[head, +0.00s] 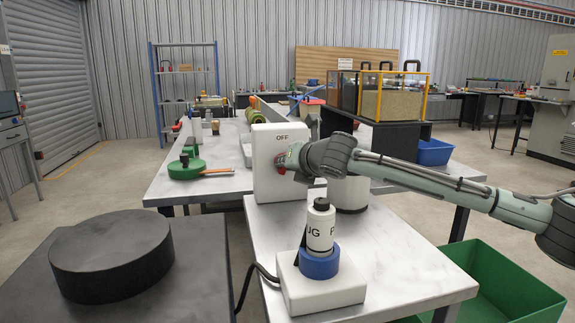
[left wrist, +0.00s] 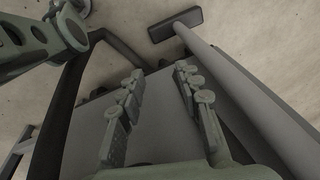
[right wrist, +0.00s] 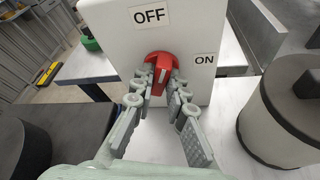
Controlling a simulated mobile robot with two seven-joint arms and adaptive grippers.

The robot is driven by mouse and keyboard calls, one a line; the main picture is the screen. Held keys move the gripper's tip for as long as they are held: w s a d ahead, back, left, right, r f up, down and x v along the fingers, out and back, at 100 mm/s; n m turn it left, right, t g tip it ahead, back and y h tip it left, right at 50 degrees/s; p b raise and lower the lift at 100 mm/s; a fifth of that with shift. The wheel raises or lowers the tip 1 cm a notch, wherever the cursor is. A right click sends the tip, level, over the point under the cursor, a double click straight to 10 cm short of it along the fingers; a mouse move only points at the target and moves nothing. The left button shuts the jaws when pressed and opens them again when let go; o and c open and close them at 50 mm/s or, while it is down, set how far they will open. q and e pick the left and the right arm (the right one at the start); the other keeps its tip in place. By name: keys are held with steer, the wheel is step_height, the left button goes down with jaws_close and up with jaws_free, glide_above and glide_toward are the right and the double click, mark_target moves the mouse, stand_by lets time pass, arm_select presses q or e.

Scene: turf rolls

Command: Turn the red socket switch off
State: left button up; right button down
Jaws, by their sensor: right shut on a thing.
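The red switch (right wrist: 160,66) is a knob on the front of a white box (right wrist: 105,30). The box carries an OFF label above the knob and an ON label to its right. My right gripper (right wrist: 158,84) is shut on the knob, its fingers on either side; which label the knob points to is hard to tell. In the head view the white box (head: 264,185) stands on a light table, and my right gripper (head: 290,160) covers most of the red switch (head: 281,170). My left gripper (left wrist: 155,85) shows only in the left wrist view, open and empty.
A white plug (head: 320,228) with a blue ring stands on a white base (head: 322,291) in front of the box, with a black cable. A dark-topped white cylinder (right wrist: 275,128) is right of the box. A black round block (head: 112,258) lies left; a green bin (head: 500,285) stands right.

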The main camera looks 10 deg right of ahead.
steer(key=shift+a+n+h, duration=0.1)
steer(key=shift+n+h, duration=1.1)
steer(key=shift+n, duration=0.4)
steer(key=c, duration=1.5)
jaws_free()
steer(key=shift+c, duration=0.2)
steer(key=v, duration=1.2)
steer(key=shift+s, duration=0.1)
